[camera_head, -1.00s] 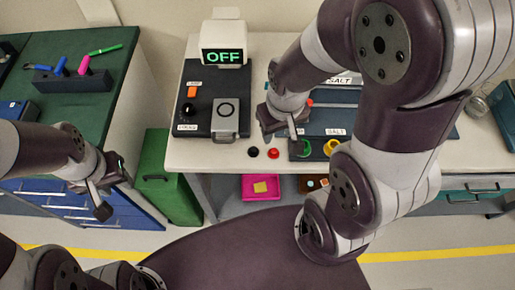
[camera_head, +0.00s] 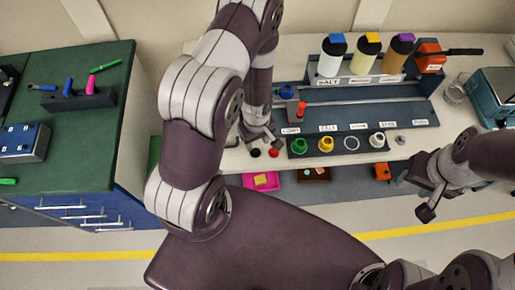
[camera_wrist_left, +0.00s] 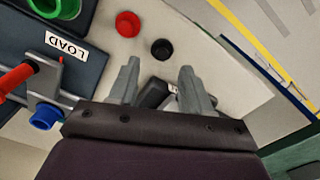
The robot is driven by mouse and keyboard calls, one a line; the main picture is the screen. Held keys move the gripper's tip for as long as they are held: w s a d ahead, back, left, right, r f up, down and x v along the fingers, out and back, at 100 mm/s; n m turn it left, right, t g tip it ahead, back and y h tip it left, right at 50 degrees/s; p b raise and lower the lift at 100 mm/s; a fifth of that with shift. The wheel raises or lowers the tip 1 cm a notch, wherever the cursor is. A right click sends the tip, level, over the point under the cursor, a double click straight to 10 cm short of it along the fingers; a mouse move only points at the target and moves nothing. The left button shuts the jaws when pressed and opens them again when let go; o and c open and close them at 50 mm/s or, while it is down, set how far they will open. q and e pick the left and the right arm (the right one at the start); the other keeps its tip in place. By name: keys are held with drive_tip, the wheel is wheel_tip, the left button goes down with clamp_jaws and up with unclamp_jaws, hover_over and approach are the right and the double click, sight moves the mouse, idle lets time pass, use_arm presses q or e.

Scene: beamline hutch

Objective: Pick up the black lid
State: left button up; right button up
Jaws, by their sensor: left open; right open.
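The black lid (camera_head: 255,153) lies on the pale bench near its front edge, beside a red lid (camera_head: 273,153). In the left wrist view, the black lid (camera_wrist_left: 162,49) is just beyond my fingertips, roughly in line with the gap between them. My left gripper (camera_wrist_left: 160,68) is open, with the lid not between its fingers. In the head view, my left gripper (camera_head: 262,137) is low over the bench just behind the lids. My right gripper (camera_head: 426,199) is open and empty, in front of the bench at the right.
A dark rack (camera_head: 351,144) with coloured rings stands right of the lids. Bottles (camera_head: 332,60) stand behind it. A pink tray (camera_head: 261,181) sits below the bench edge. In the left wrist view, a blue knob (camera_wrist_left: 46,117) is left of my fingers. A green-topped bench (camera_head: 60,140) is at left.

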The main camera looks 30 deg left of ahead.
sight(256, 150)
use_arm(q)
drive_tip(key=f+p, duration=0.1)
drive_tip(key=f, duration=0.1)
drive_tip(key=f+p, duration=0.1)
drive_tip(key=f, duration=0.2)
drive_tip(key=shift+s+a, duration=0.1)
drive_tip(key=shift+a, duration=0.1)
drive_tip(key=shift+f, duration=0.35)
clamp_jaws()
drive_tip(key=shift+r, duration=0.2)
drive_tip(key=shift+r, duration=0.3)
drive_tip(key=r, duration=0.1)
drive_tip(key=w+r+b, duration=0.1)
drive_tip(key=d+r+b, duration=0.1)
drive_tip(key=shift+w+r, duration=0.15)
drive_tip(key=shift+r, duration=0.15)
drive_tip(key=w+d+r+b, duration=0.3)
drive_tip(key=w+d+r, duration=0.3)
drive_tip(key=w+d, duration=0.1)
drive_tip(key=shift+r, duration=0.3)
